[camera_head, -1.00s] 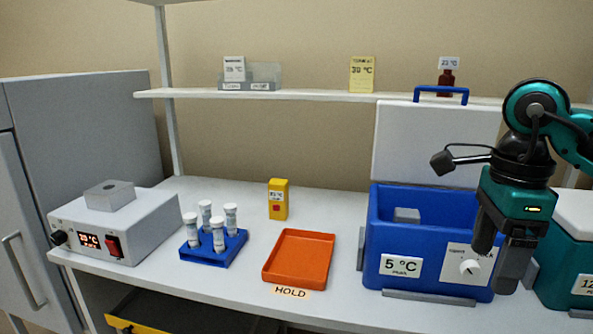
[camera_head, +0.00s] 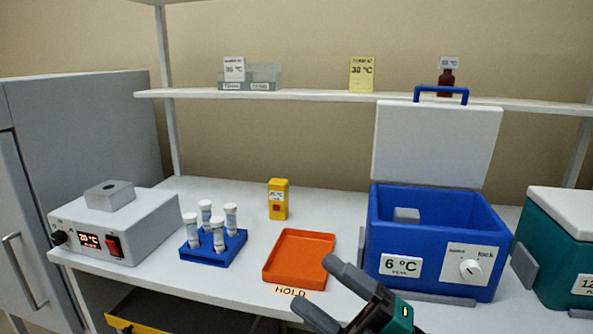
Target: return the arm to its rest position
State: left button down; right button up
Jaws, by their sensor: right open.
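My right gripper (camera_head: 328,292) is at the bottom of the head view, its dark fingers apart and empty. It is in front of the bench, below the orange tray (camera_head: 268,275) and the blue cooler (camera_head: 378,245), as seen in the picture. Only the fingers and a bit of the teal hand show; the rest of my right arm is out of the frame. My left gripper is not in view.
The blue cooler stands open, its lid raised, with a grey block (camera_head: 406,215) inside and a 6 °C label. A blue rack (camera_head: 232,250) holds several tubes. A white heater box (camera_head: 140,225), yellow device (camera_head: 278,199) and teal cooler (camera_head: 560,245) stand on the bench.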

jog(key=w+d+f+m+t+h, duration=0.2)
jog(key=d+f+m+t+h, duration=0.45)
jog(key=m, duration=0.65)
jog(key=s+d+f+m+g+h, duration=0.2)
jog(key=s+f+m+h, duration=0.2)
jog(key=f, duration=0.4)
jog(key=s+d+f+m+g+h, duration=0.2)
jog(key=s+d+f+m+h, duration=0.1)
jog(key=f, duration=0.6)
jog(key=s+d+f+m+g+h, duration=0.2)
jog(key=s+f+m+h, duration=0.3)
jog(key=f, duration=0.3)
jog(key=shift+s+d+f+m, duration=0.15)
jog(key=shift+s+f+m, duration=0.35)
jog(key=shift+s, duration=0.4)
jog(key=shift+r+h, duration=0.15)
jog(key=shift+h, duration=0.1)
